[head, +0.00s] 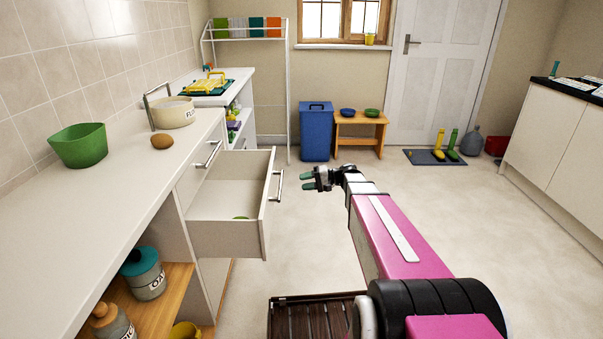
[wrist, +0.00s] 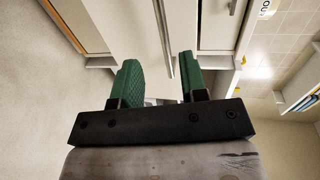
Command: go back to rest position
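My gripper (head: 309,180) is at the end of my outstretched pink arm in the head view, just right of the open drawer's front. In the wrist view my gripper (wrist: 168,72) shows two green fingers well apart with nothing between them. The open drawer (head: 228,240) juts out from under the left counter, and its metal handle (head: 278,186) is a short way left of the fingers. In the wrist view, cabinet fronts fill the space beyond the fingers.
The left counter (head: 120,185) holds a green bowl (head: 80,146), a brown egg-like item (head: 162,141) and a cream pot (head: 173,112). A blue bin (head: 316,130) and wooden bench (head: 360,122) stand at the back. A white cabinet (head: 550,140) is at right. Floor between is clear.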

